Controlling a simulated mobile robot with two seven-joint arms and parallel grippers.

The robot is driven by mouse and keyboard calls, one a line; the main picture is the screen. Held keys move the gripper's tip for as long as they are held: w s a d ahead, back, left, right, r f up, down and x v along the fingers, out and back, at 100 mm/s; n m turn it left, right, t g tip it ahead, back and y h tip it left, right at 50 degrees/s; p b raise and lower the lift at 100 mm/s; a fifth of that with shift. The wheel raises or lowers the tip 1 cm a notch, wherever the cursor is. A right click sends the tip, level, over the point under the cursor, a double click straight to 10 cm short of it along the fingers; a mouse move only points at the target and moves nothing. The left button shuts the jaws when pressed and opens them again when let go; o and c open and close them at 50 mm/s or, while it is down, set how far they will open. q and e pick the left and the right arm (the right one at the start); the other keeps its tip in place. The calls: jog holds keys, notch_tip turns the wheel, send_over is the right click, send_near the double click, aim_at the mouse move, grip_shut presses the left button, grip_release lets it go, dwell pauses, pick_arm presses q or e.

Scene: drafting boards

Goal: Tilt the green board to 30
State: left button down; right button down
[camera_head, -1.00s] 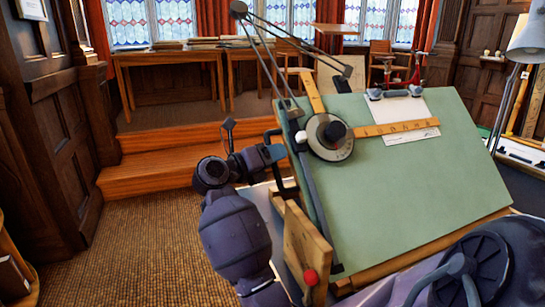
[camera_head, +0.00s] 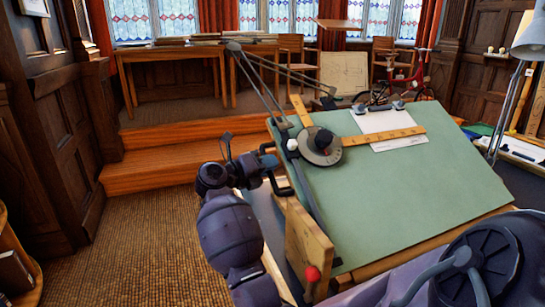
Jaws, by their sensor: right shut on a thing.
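The green board (camera_head: 410,200) is a drafting board sloping up away from me, its far edge higher than its near edge. A black handle (camera_head: 283,190) sticks out from its left edge. My right gripper (camera_head: 268,161) is at that left edge, shut on the black handle; its fingertips are partly hidden. A wooden side panel (camera_head: 305,240) below the left edge carries a red knob (camera_head: 312,273). No angle scale can be read here. My left gripper is not in view.
A drafting arm with a round dial head (camera_head: 321,146) and wooden rulers (camera_head: 385,137) lies on the board over a white paper sheet (camera_head: 390,122). A grey lamp (camera_head: 530,40) stands at the right. Wooden steps (camera_head: 150,170) rise behind; carpet at the left is clear.

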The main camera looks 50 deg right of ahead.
jog(key=shift+w+d+f, duration=0.15)
jog(key=shift+w+f, duration=0.15)
jog(key=shift+f, duration=0.1)
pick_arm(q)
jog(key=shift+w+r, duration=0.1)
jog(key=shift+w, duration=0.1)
pick_arm(e)
jog(key=shift+s, duration=0.1)
jog(key=c, duration=1.1)
grip_release()
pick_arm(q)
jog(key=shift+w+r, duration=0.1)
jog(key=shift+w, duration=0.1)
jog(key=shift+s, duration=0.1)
pick_arm(e)
jog(key=shift+a, duration=0.2)
